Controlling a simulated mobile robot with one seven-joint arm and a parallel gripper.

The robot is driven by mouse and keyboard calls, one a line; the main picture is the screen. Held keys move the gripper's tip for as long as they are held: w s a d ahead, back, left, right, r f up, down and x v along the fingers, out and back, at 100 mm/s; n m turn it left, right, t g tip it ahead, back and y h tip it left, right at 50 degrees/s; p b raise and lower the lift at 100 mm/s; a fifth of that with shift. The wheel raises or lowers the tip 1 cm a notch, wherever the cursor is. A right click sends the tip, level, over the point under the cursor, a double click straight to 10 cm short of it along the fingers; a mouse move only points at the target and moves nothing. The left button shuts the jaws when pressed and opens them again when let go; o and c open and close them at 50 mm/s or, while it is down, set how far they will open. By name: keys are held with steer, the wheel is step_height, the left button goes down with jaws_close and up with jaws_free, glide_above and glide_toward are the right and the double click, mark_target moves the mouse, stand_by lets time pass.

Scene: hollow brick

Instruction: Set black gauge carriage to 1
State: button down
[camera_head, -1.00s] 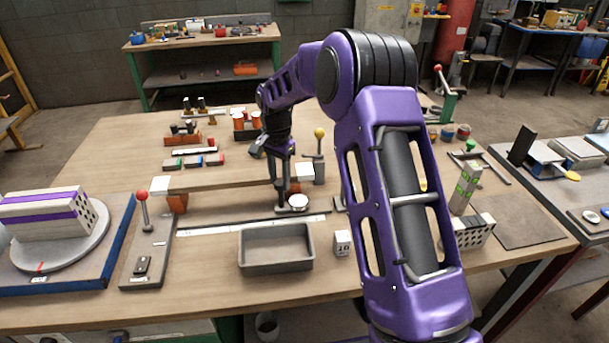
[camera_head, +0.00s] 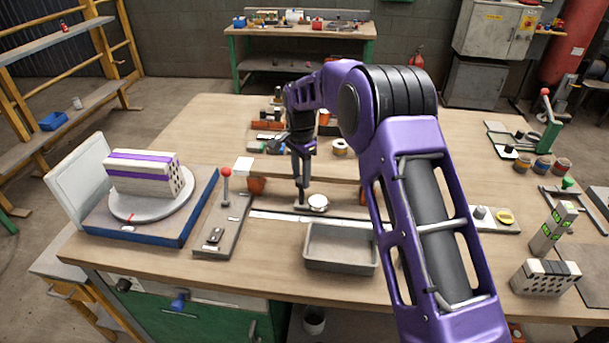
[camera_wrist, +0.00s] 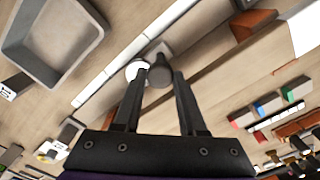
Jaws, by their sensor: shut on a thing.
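The gauge lies behind the grey tray, with a long white scale strip (camera_head: 275,216) along its front and a dark rail. The black carriage (camera_wrist: 158,74) shows in the wrist view as a dark knobbed piece between my fingertips. A round white disc (camera_head: 318,201) sits just right of my gripper (camera_head: 301,204); the disc also shows in the wrist view (camera_wrist: 137,70), beside the knob. My gripper points down and is shut on the carriage. The fingers hide part of it. The scale's numbers are too small to read.
A grey tray (camera_head: 341,247) stands in front of the scale. A red-knobbed lever base (camera_head: 222,226) is to the left. A wooden beam (camera_head: 300,172) runs close behind my gripper. A turntable with a striped block (camera_head: 143,176) stands far left.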

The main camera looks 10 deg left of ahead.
steer(key=shift+c, duration=2.3)
jaws_free()
step_height(320, 180, up, 18)
steer(key=shift+f+p, duration=0.2)
steer(key=shift+p, duration=0.2)
steer(key=shift+s, duration=0.1)
